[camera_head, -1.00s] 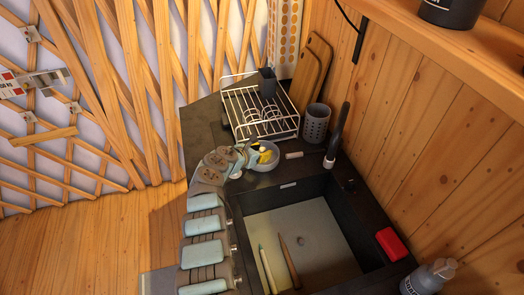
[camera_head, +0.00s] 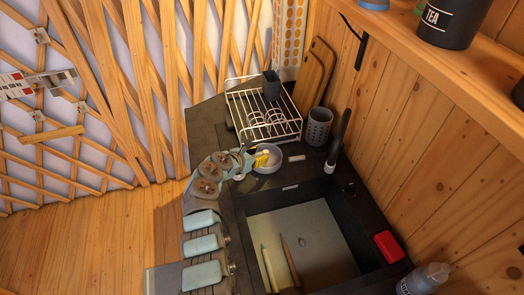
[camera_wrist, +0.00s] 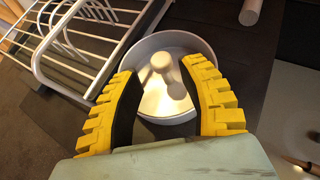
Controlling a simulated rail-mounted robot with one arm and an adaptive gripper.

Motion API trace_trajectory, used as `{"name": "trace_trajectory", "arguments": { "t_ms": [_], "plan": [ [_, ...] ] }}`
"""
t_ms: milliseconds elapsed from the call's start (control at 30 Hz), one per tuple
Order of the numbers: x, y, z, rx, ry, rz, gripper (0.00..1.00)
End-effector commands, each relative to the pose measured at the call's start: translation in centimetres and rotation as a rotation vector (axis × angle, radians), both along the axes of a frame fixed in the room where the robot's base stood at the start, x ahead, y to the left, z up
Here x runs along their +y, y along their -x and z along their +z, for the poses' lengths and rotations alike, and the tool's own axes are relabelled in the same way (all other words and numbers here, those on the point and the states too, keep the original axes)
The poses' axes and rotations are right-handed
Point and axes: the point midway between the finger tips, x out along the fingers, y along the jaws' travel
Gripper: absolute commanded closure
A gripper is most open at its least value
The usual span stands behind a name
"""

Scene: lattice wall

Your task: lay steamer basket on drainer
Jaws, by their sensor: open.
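The steamer basket (camera_head: 274,163) is a round, shallow grey dish on the dark counter, just in front of the drainer. In the wrist view the basket (camera_wrist: 172,43) shows a raised centre piece between my fingertips. The drainer (camera_head: 262,112) is a pale wire rack on the counter behind the basket. It fills the upper left of the wrist view (camera_wrist: 95,40). My gripper (camera_head: 262,159) has yellow fingers and is open over the basket. In the wrist view its fingers (camera_wrist: 160,72) stand apart over the basket's near side; contact cannot be told.
A dark cup (camera_head: 271,86) is at the drainer's back right corner. A grey perforated holder (camera_head: 318,127), a black tap (camera_head: 340,138) and cutting boards (camera_head: 318,72) stand to the right. The sink (camera_head: 305,240) is in front, with a red sponge (camera_head: 389,246) at its right edge.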

Motion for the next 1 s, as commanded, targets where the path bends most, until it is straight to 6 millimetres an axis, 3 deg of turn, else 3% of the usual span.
{"name": "trace_trajectory", "arguments": {
  "t_ms": [700, 1000],
  "plan": [
    [3.4, 4.4, 3.0, 0.002, 0.002, -0.001, 0.59],
    [4.1, 5.2, 3.6, 0.001, 0.000, 0.000, 0.59]
  ]
}}
